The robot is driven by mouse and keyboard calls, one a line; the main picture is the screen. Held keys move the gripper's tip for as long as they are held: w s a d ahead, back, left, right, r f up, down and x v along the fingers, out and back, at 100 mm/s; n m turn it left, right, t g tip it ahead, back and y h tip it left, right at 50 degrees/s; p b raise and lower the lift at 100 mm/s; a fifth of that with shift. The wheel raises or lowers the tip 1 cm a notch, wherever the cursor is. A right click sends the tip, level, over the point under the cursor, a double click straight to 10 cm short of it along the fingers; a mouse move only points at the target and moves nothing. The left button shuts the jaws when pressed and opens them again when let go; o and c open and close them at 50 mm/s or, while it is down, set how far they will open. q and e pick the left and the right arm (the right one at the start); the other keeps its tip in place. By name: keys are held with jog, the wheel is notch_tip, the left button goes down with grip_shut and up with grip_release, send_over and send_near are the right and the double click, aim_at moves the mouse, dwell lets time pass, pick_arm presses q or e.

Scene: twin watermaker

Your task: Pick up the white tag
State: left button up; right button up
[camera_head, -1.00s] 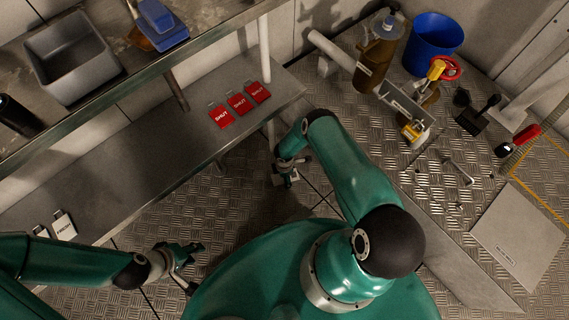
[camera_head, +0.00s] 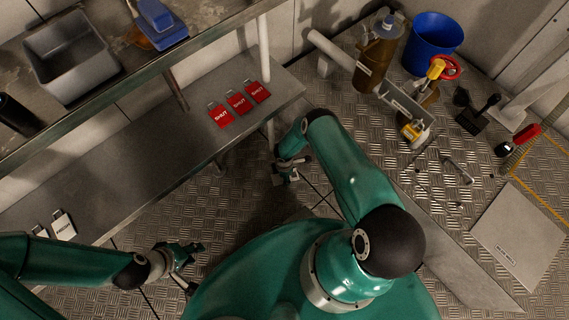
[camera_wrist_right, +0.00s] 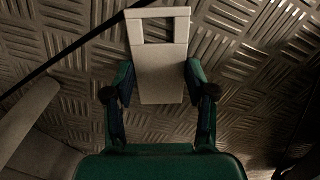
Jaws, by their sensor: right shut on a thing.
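A white tag (camera_wrist_right: 160,78) with a rectangular slot at its top end is between the fingers of my right gripper (camera_wrist_right: 160,88) in the right wrist view. The fingers press on both side edges of the tag, and the face I see is blank. In the head view my right gripper (camera_head: 287,174) hangs below and in front of the lower shelf. Two more white tags lie on that shelf at the far left: one lettered tag (camera_head: 63,226) and one partly hidden tag (camera_head: 40,231) beside it. My left gripper (camera_head: 196,266) is open and empty near them.
Several red SHUT tags (camera_head: 239,102) lie on the lower shelf (camera_head: 130,165). A grey bin (camera_head: 70,62) stands on the upper counter. A blue bucket (camera_head: 432,44), a brown canister (camera_head: 376,52) and a red-wheeled valve (camera_head: 440,70) stand at the back right.

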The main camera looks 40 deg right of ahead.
jog(key=shift+r+p, duration=0.15)
jog(key=shift+p, duration=0.15)
notch_tip(320, 180, up, 10)
jog(key=p, duration=0.6)
jog(key=shift+s, duration=0.15)
